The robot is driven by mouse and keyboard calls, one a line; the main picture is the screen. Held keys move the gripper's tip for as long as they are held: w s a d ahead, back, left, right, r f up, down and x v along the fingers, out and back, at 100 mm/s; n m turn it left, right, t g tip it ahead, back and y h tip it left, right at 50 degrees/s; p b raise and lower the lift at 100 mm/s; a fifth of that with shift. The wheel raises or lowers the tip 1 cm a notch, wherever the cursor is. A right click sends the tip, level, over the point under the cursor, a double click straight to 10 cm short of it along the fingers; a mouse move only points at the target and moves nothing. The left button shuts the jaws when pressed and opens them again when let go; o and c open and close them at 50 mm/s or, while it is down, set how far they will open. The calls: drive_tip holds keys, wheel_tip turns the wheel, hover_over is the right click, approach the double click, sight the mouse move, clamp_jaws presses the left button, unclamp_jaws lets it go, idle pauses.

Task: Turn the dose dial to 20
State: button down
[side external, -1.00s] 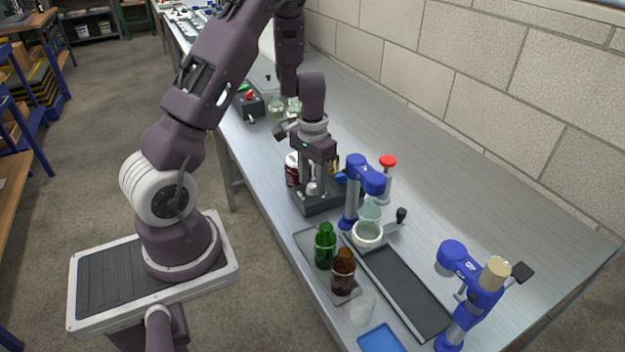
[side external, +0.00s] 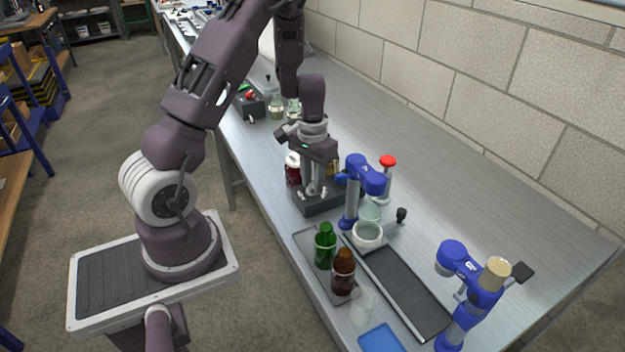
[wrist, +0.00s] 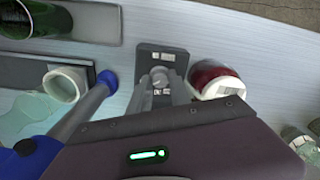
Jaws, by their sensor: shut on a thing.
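The dose dial (wrist: 160,79) is a small round knob on a dark box (wrist: 147,58) with pale markings; the markings are too small to read. In the side external view the dark box (side external: 312,206) sits on the bench under my gripper. My gripper (side external: 314,190) points down and is shut on the dial. In the wrist view its fingers (wrist: 160,88) stand on both sides of the knob. The fingers partly cover the dial, and I cannot tell which number it points to.
A red jar with a white lid (wrist: 216,80) stands close beside the box. A blue-headed stand (side external: 366,175) and a white cup (side external: 367,236) are near it. Green (side external: 325,245) and brown (side external: 343,271) bottles stand on a tray at the front.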

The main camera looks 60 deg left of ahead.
drive_tip(key=n, duration=1.2)
drive_tip(key=shift+n, duration=2.2)
drive_tip(key=c, duration=1.2)
unclamp_jaws()
